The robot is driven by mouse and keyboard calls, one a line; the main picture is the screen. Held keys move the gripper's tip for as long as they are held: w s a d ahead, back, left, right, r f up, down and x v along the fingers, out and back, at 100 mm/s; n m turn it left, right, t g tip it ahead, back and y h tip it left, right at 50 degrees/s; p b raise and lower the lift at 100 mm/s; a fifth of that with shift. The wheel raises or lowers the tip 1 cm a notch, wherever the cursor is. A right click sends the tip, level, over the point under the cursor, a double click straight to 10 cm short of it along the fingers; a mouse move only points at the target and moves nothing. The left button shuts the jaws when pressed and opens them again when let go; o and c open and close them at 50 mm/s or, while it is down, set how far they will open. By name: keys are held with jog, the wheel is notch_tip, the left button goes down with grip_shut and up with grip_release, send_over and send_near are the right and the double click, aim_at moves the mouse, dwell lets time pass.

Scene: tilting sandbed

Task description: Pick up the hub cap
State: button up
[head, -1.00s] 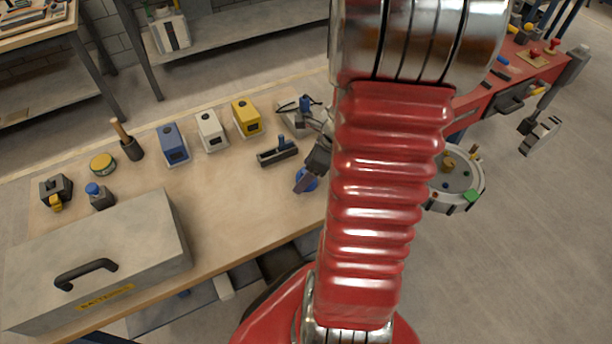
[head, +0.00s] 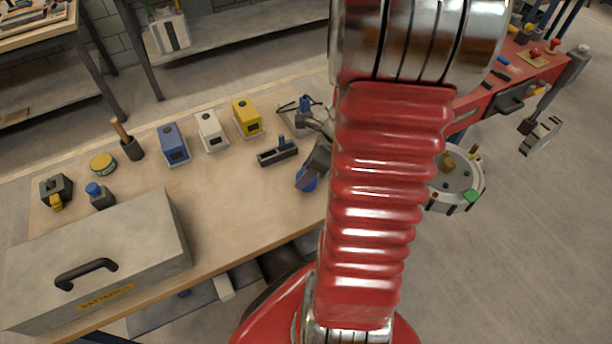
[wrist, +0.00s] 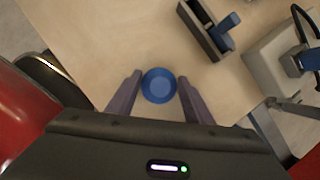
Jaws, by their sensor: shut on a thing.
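The hub cap (wrist: 159,85) is a small round blue disc with a raised rim. In the wrist view it sits between the two fingertips of my gripper (wrist: 158,92), with a finger against each side. My gripper is shut on it. In the head view the blue hub cap (head: 307,180) shows beside my gripper (head: 309,176) near the bench's right part, partly hidden by the fingers. My red arm hides what lies to the right of it. I cannot tell whether the hub cap touches the bench top.
A dark tool with a blue knob (head: 278,152) lies just behind the gripper. Blue (head: 173,144), white (head: 211,131) and yellow (head: 246,117) boxes stand farther back. A large grey case (head: 100,262) fills the front left. A round tray (head: 472,203) stands right of my arm.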

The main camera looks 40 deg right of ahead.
jog(key=shift+c, duration=1.2)
notch_tip(320, 180, up, 10)
jog(key=shift+r, duration=0.1)
